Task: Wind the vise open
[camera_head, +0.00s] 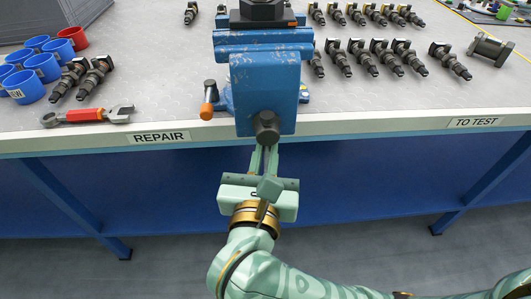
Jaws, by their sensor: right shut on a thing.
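The blue vise (265,88) stands at the front edge of the workbench, in the middle of the view. Its dark round screw end (267,124) faces me below the front jaw. My right gripper (264,148) reaches up from below in front of the bench, and its fingers are shut on the vise handle at this screw end. The fingertips and most of the handle are hard to make out. The jaw gap is not clearly visible from here. A dark block (263,10) shows at the top of the vise. My left gripper is not in view.
A red wrench (85,115) lies left on the workbench (160,95). Blue cups (42,67), a red cup (73,38) and dark injectors (97,76) stand or lie nearby. More injectors (365,57) are in rows at right. An orange-tipped part (207,107) sits beside the vise.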

